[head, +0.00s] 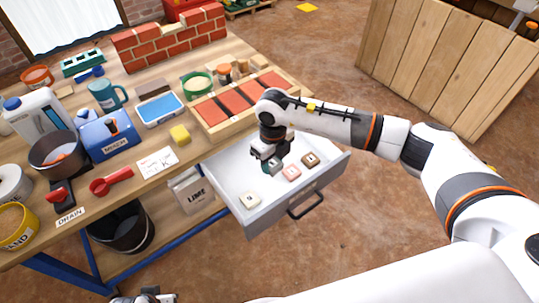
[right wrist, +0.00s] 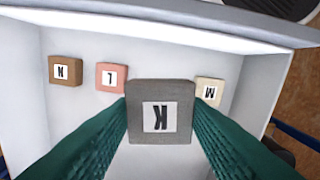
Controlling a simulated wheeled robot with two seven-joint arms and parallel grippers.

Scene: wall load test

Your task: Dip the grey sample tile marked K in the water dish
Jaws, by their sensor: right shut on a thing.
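The grey tile marked K (right wrist: 161,112) is clamped between the green fingers of my right gripper (right wrist: 160,125). It looks much larger than the other tiles in the right wrist view, so it is up off the drawer floor. In the head view my right gripper (head: 270,160) is over the open drawer (head: 232,178) and mostly hides the tile. The water dish (head: 160,108), white-rimmed with blue water, stands on the bench up and left of the drawer. My left gripper (head: 146,296) shows only in part at the bottom edge; its jaws are unclear.
In the drawer lie a cream tile M (head: 250,201), a pink tile L (head: 291,172) and a brown tile N (head: 310,159). A yellow sponge (head: 180,134) and blue box (head: 107,137) are near the dish.

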